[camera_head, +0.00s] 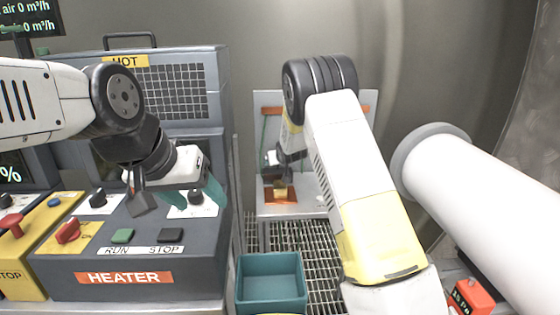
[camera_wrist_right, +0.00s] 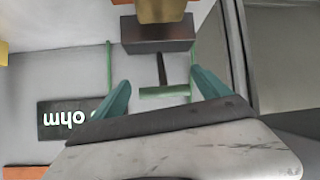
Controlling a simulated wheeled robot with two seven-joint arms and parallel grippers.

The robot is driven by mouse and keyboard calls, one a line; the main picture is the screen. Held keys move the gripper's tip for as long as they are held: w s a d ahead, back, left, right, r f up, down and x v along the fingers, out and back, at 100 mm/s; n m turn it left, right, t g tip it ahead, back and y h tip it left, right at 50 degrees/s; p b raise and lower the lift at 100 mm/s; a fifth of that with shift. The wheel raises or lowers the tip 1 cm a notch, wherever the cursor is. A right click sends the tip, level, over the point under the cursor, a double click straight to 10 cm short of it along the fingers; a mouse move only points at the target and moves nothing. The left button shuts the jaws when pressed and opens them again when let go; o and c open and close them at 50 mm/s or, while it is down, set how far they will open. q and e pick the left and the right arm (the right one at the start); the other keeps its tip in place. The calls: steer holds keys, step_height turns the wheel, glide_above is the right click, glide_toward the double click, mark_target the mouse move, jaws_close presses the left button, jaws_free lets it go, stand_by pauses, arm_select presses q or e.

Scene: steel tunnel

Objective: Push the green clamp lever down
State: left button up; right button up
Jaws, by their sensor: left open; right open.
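The green clamp lever (camera_wrist_right: 165,92) shows in the right wrist view as a green crossbar on a dark stem. The stem comes from a dark block (camera_wrist_right: 157,35) with a brass-coloured part (camera_wrist_right: 161,9) on it. My right gripper (camera_wrist_right: 158,86) is open, its two teal fingers to either side of the crossbar with gaps; I cannot tell whether anything touches it. In the head view that gripper is in front of the pale panel (camera_head: 303,200), largely hidden, and the lever cannot be made out. My left gripper (camera_head: 172,185) is open and empty above the heater console.
The heater console (camera_head: 190,262) with RUN (camera_head: 122,236) and STOP (camera_head: 171,236) buttons is at left. A teal bin (camera_head: 271,284) stands front centre and a thick white pipe (camera_head: 480,205) at right. Green wires (camera_wrist_right: 109,70) and a dark ohm display (camera_wrist_right: 68,118) are near the lever.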

steer(key=v, duration=0.7)
steer(key=shift+s+r, duration=0.2)
steer(key=shift+s, duration=0.1)
steer(key=shift+d, duration=0.15)
